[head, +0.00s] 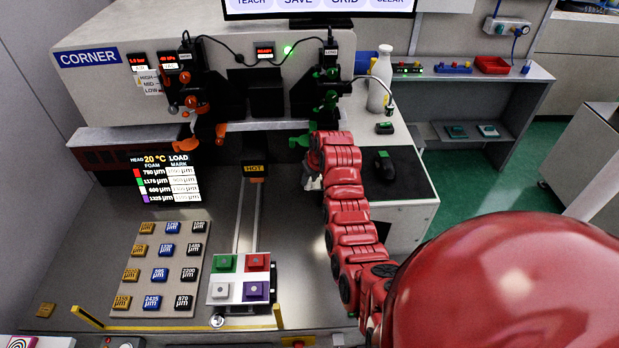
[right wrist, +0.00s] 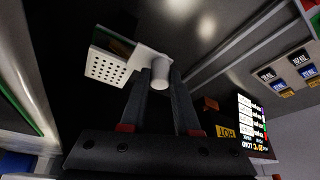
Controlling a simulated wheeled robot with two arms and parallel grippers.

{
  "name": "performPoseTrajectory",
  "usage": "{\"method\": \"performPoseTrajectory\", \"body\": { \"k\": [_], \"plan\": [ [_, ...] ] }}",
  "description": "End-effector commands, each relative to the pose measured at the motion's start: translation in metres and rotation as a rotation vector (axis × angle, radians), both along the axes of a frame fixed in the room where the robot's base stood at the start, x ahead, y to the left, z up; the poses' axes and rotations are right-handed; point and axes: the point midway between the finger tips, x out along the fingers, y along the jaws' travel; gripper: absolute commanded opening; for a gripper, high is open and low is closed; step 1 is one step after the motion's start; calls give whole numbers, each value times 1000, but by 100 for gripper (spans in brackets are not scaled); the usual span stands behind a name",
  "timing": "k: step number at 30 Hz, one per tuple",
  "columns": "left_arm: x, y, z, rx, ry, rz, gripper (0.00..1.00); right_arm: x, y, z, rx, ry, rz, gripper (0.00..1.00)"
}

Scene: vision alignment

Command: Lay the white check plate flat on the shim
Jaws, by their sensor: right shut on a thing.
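In the right wrist view my right gripper (right wrist: 160,92) is shut on the round white knob of the white check plate (right wrist: 105,68), a small plate with rows of dark holes. The plate hangs tilted off the fingertips, and a dark surface shows behind it. In the head view my right gripper (head: 313,178) is at the far end of the red arm, right of the HOT block, and largely hides the plate. I cannot pick out which piece is the shim. Numbered µm tiles (head: 160,275) sit on a grey board at left. My left gripper is not in view.
A white carriage plate (head: 238,302) with green, red, white and purple pads stands at the front of two rails (head: 248,222) leading to the HOT block (head: 254,170). Orange and green clamps hang behind. A white bottle (head: 379,82) stands at right. The bench between rails and arm is clear.

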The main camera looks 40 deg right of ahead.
Motion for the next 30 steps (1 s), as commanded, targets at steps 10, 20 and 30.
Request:
{"method": "performPoseTrajectory", "body": {
  "k": [10,20,30],
  "plan": [
    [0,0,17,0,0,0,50,10,-7,-15,1,2,-1,0],
    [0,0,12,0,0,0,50,11,-7,-19,0,1,0,0],
    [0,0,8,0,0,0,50,11,-6,-25,0,1,0,48]
  ]
}}
